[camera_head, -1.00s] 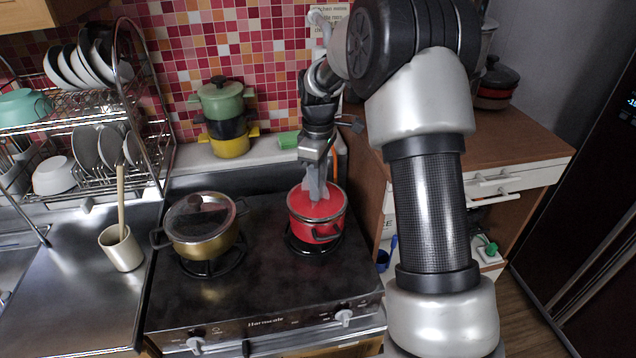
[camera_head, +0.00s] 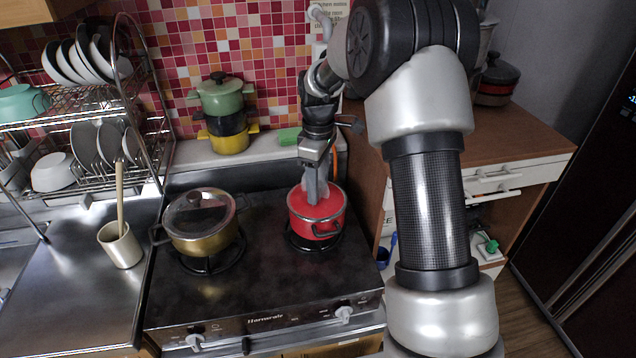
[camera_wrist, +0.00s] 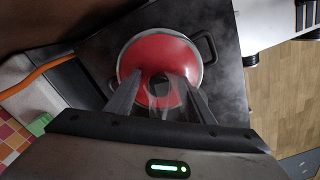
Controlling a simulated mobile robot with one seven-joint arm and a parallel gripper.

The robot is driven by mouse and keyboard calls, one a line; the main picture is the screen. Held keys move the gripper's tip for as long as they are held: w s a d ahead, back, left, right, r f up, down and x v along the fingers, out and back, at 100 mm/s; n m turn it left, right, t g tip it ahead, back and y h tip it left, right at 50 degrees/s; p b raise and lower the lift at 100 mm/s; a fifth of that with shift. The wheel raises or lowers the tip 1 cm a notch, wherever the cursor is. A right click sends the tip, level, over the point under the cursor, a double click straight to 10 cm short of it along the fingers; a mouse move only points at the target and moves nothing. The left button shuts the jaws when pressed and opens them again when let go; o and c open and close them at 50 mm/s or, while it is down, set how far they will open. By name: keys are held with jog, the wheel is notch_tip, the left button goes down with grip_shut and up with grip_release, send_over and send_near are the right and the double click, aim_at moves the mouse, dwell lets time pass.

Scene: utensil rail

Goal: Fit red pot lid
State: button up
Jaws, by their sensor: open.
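The red pot (camera_head: 317,220) stands on the right burner of the stove. Its red lid (camera_head: 325,203) lies on top of it and looks seated on the rim. In the wrist view the red lid (camera_wrist: 150,55) has a dark knob (camera_wrist: 159,88) at its middle. My gripper (camera_head: 315,198) points down right over the lid. In the wrist view its two fingers are spread apart, one on each side of the knob, and the gripper (camera_wrist: 160,100) is open. I cannot tell whether the fingertips touch the lid.
A gold pot (camera_head: 202,238) with a glass lid stands on the left burner. Stacked green, black and yellow pots (camera_head: 226,118) are on the ledge behind. A utensil cup (camera_head: 121,246) and dish rack (camera_head: 95,165) are at left. The stove front (camera_head: 265,285) is clear.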

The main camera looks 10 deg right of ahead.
jog(key=shift+r, duration=0.1)
notch_tip(320, 180, up, 17)
jog(key=shift+r+p, duration=0.2)
jog(key=shift+p, duration=0.2)
jog(key=s+r+m+t, duration=0.25)
jog(key=s+r, duration=0.35)
jog(key=s, duration=0.3)
jog(key=s+f+m+t+p, duration=0.1)
jog(key=s+m, duration=0.8)
jog(key=s, duration=1.1)
jog(key=shift+s+f+t+p, duration=0.4)
jog(key=shift+t+p, duration=0.2)
jog(key=shift+t, duration=0.45)
jog(key=shift+a, duration=0.1)
